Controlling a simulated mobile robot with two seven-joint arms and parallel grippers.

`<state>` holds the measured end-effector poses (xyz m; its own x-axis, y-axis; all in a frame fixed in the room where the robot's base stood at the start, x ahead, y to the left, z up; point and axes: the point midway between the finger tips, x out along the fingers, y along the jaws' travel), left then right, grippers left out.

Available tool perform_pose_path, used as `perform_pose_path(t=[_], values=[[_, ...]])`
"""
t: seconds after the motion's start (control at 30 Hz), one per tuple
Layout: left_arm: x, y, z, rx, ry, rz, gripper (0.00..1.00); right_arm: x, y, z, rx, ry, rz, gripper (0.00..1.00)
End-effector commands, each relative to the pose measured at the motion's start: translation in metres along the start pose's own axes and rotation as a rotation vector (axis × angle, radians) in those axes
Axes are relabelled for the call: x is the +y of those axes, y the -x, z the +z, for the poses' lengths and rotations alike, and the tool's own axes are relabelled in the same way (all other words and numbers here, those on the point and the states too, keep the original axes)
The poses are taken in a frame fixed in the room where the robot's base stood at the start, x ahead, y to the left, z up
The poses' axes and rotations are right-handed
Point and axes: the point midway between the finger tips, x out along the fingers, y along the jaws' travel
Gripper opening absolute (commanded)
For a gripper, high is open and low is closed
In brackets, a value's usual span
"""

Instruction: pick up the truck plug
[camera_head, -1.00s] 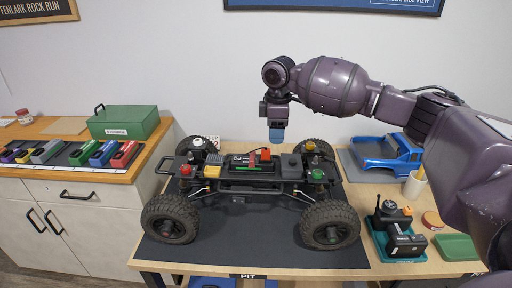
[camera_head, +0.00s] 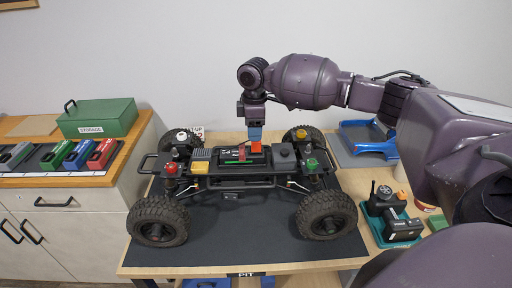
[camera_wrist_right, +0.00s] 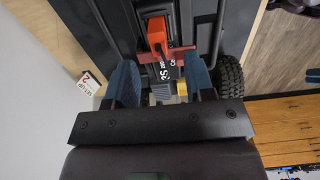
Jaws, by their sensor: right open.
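The truck (camera_head: 232,183) is a black crawler chassis with big tyres, standing on a dark mat. An orange-red plug (camera_head: 257,146), seemingly the truck plug, sits near the middle of its top. It also shows in the right wrist view (camera_wrist_right: 157,35), beside a red strap (camera_wrist_right: 172,56) over a black battery (camera_wrist_right: 163,74). My right gripper (camera_head: 254,134) is just above and beside the plug. In the wrist view its blue fingers (camera_wrist_right: 160,82) are apart, with nothing held. The plug lies beyond the fingertips in that picture. My left gripper is not in view.
A green storage box (camera_head: 98,118) and several coloured blocks stand on the left cabinet. A blue truck body (camera_head: 376,148) lies at the back right. A teal stand with black devices (camera_head: 392,218) is at the right. The mat's front (camera_head: 240,252) is clear.

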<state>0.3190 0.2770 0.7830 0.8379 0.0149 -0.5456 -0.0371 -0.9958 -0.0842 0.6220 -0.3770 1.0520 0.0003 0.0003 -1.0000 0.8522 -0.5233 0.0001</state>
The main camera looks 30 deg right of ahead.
Motion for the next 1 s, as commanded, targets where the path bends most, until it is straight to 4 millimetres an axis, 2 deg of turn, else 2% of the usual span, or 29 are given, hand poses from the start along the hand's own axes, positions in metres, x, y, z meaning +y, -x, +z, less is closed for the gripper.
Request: perform_pose_path(t=[0.37,0.63,0.93,1.0], values=[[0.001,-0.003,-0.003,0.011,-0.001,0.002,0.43,0.0,-0.045,0.001,-0.002,0.0,-0.001,0.49],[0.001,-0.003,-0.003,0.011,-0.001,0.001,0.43,0.001,-0.049,0.002,0.0,0.0,0.0,0.49],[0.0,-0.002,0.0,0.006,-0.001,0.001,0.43,0.001,-0.048,0.002,0.0,0.0,0.0,0.03],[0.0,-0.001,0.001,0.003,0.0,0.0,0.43,0.001,-0.048,0.001,0.0,0.0,0.0,0.0]])
